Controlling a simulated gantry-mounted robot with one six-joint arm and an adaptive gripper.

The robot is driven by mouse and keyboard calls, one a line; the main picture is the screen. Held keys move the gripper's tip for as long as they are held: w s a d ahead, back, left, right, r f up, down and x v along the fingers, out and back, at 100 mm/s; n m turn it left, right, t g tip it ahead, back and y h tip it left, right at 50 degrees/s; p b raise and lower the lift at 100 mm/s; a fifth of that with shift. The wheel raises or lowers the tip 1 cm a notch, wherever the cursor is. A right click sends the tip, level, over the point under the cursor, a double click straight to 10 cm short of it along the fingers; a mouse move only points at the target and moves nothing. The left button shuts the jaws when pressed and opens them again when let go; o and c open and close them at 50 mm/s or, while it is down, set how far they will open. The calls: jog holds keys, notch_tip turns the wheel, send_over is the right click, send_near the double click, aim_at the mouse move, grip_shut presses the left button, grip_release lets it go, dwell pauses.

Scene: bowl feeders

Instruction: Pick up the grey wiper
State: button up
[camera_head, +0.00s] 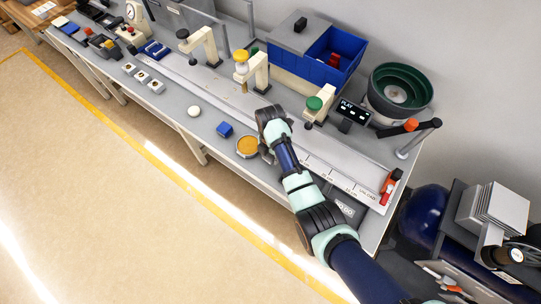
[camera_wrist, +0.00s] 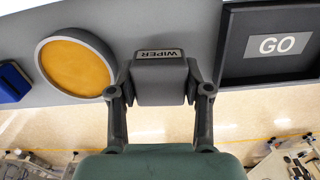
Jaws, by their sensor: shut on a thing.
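The grey wiper (camera_wrist: 160,84), a small block with a WIPER label on its top, is in the wrist view between the two fingers of my gripper (camera_wrist: 160,92). The fingers close on its left and right sides. It is at the front edge of the bench, and I cannot tell whether it rests there or is slightly raised. In the head view my gripper (camera_head: 267,154) is mostly hidden by my arm, beside the orange round pad, and the wiper cannot be made out there.
The orange round pad (camera_wrist: 77,67) lies close left of the wiper, with a blue block (camera_wrist: 12,82) beyond. The GO plate (camera_wrist: 282,45) is at right. A long rail (camera_head: 215,90), dispensers, a blue bin (camera_head: 333,68) and a green bowl feeder (camera_head: 400,80) stand behind.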

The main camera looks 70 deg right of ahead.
notch_tip(320, 180, up, 18)
jog(key=p, duration=0.6)
jog(key=shift+f, duration=0.25)
